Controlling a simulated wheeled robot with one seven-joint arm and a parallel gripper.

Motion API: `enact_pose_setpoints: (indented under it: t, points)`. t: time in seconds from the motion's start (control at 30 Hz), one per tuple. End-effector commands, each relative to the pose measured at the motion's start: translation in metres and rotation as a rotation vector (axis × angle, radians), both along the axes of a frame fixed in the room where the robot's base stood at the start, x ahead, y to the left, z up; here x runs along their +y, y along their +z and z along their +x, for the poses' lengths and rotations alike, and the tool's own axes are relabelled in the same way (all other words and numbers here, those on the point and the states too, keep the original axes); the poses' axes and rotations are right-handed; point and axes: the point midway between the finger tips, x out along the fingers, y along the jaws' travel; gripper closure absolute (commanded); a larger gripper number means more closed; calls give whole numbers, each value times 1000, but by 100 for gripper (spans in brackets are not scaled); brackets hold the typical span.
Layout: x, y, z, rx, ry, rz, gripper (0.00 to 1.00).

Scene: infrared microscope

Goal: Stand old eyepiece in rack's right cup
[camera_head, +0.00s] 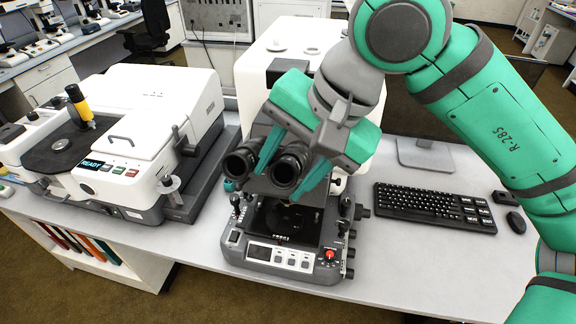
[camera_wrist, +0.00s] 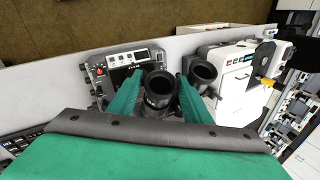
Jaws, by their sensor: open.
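The microscope (camera_head: 285,248) carries two dark eyepieces side by side, angled toward the front. The right eyepiece (camera_head: 290,167) lies between the green fingers of my gripper (camera_head: 278,184); the left eyepiece (camera_head: 239,162) is outside them. In the wrist view, the same eyepiece (camera_wrist: 159,88) sits between the two fingers of my gripper (camera_wrist: 158,77), closer to the right finger or similar on both sides; contact cannot be told. The other eyepiece (camera_wrist: 203,72) is just right of the right finger. My gripper is open. I cannot make out the rack or its cups in either view.
A keyboard (camera_head: 434,207), mouse (camera_head: 516,222) and monitor stand (camera_head: 424,152) are to the right. The table's front right (camera_head: 425,255) is clear.

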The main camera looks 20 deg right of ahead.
Motion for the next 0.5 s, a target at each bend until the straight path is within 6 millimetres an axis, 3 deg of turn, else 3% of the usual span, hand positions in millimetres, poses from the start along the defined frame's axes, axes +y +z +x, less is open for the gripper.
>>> enact_pose_setpoints:
  t: [0.1, 0.23, 0.27, 0.3, 0.37, 0.5]
  points:
    - [0, 0, 0, 0, 0, 0, 55]
    - [0, 0, 0, 0, 1, 0, 87]
    - [0, 0, 0, 0, 1, 0, 88]
    - [0, 0, 0, 0, 1, 0, 68]
    - [0, 0, 0, 0, 0, 0, 78]
    - [1, 1, 0, 0, 1, 0, 78]
